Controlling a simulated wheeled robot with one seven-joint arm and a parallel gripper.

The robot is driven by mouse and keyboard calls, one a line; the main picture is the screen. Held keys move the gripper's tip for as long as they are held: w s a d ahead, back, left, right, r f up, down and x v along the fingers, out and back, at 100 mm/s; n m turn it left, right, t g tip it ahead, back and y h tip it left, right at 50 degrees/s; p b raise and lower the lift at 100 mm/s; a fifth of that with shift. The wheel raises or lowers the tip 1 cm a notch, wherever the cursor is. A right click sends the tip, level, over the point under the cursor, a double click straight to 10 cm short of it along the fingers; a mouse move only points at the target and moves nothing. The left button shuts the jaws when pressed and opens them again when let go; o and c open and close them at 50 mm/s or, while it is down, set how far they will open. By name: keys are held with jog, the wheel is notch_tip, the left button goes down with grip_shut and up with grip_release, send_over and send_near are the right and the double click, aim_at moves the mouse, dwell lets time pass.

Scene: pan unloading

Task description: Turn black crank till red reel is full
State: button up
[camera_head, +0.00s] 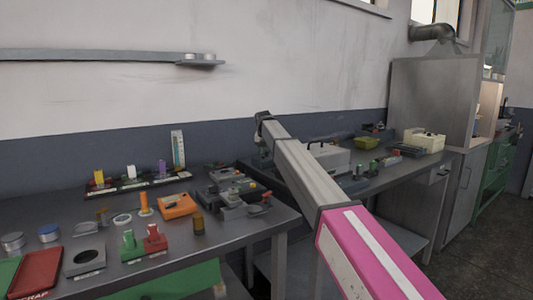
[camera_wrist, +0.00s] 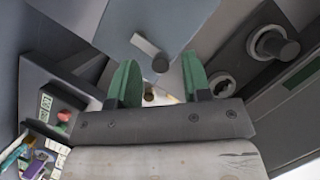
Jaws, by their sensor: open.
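My gripper (camera_wrist: 160,82) shows in the wrist view with two green fingers spread apart and nothing clearly held between them. Just beyond the fingertips is a short light-grey bar with a dark round knob (camera_wrist: 160,63), which looks like a crank; I cannot tell for sure that it is the black crank. The knob lies in the gap between the fingers as seen, apparently not gripped. No red reel can be made out. In the head view my arm reaches over the benches, and the fingers cannot be made out there.
In the wrist view a dark device with a round black knob (camera_wrist: 285,48) stands close on the right, and a grey box with a red button (camera_wrist: 64,116) on the left. In the head view, a red tray (camera_head: 36,272) and an orange box (camera_head: 178,205) lie on the left bench.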

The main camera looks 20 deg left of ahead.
jog(key=shift+w+f, duration=0.25)
jog(key=shift+f, duration=0.3)
grip_shut()
jog(key=shift+s+m, duration=0.1)
jog(key=shift+m, duration=0.2)
jog(key=m, duration=0.1)
jog(key=a+m+h, duration=0.1)
jog(key=m, duration=0.1)
jog(key=m+h, duration=0.1)
jog(key=shift+s+a, duration=0.2)
jog(key=shift+s, duration=0.1)
jog(key=m, duration=0.2)
jog(key=a+m+g+h, duration=0.1)
jog(key=m, duration=0.2)
jog(key=shift+a+m+g+h, duration=0.3)
jog(key=shift+a+m, duration=0.05)
jog(key=shift+m, duration=0.05)
jog(key=m, duration=0.2)
jog(key=a+m+g, duration=0.1)
jog(key=m+h, duration=0.1)
jog(key=m, duration=0.1)
jog(key=shift+w+a+m+g, duration=0.25)
jog(key=shift+m+g, duration=0.05)
jog(key=shift+g, duration=0.1)
jog(key=shift+w+a+m+g, duration=0.25)
jog(key=shift+m+g, duration=0.2)
jog(key=shift+m, duration=0.65)
jog(key=shift+w+a+m+g, duration=0.2)
jog(key=shift+m+g, duration=0.25)
jog(key=shift+m, duration=0.65)
